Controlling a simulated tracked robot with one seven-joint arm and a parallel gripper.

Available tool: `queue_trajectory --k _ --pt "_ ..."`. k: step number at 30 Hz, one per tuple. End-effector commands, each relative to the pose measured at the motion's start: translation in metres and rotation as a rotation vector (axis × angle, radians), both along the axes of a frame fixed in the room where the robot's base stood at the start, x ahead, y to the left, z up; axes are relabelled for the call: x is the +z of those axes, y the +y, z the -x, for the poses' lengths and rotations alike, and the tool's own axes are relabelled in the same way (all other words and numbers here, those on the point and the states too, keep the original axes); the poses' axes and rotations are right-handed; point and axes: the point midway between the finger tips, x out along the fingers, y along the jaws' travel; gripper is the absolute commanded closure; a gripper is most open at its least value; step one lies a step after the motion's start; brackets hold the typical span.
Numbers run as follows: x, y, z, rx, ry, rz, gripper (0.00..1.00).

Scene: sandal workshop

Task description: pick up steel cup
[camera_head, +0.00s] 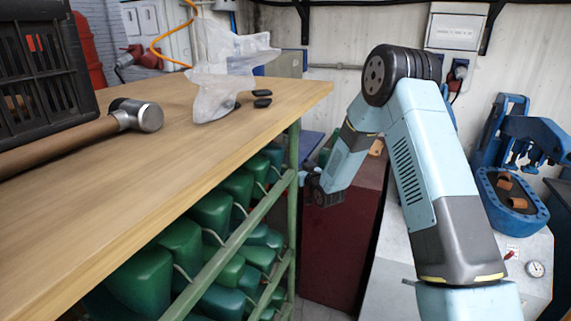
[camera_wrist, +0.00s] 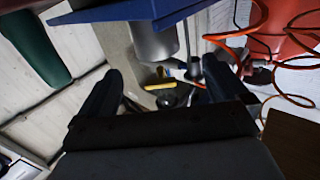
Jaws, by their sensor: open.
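In the wrist view, a grey metallic cylinder (camera_wrist: 153,40), which looks like the steel cup, shows at the top centre. Its upper end is cut off by a blue panel or shelf edge (camera_wrist: 120,12). My gripper (camera_wrist: 163,85) is open, its two dark fingers apart, with the cylinder beyond them and nothing between the fingertips. In the head view, my gripper (camera_head: 313,186) hangs low beside the workbench's green post, small and partly hidden. I cannot make out the cup in the head view.
The wooden workbench (camera_head: 190,110) holds a mallet (camera_head: 135,115), a black crate (camera_head: 45,70) and a plastic bag (camera_head: 222,65). Green shoe lasts (camera_head: 180,250) fill the rack below. A dark red cabinet (camera_head: 345,235) stands behind my gripper. Orange cable (camera_wrist: 285,40) runs right in the wrist view.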

Motion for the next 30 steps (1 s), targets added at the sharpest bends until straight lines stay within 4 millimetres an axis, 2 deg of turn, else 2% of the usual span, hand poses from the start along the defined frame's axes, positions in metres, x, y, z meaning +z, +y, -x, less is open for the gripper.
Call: queue_trajectory --k 6,14,24,30 --pt "-0.001 0.018 -0.031 0.001 0.000 0.000 0.00" --pt "0.000 0.025 -0.045 0.000 0.001 0.001 0.00" --pt "-0.002 0.043 -0.082 0.001 0.001 0.001 0.00" --pt "-0.001 0.047 -0.089 0.000 0.001 0.001 0.00"
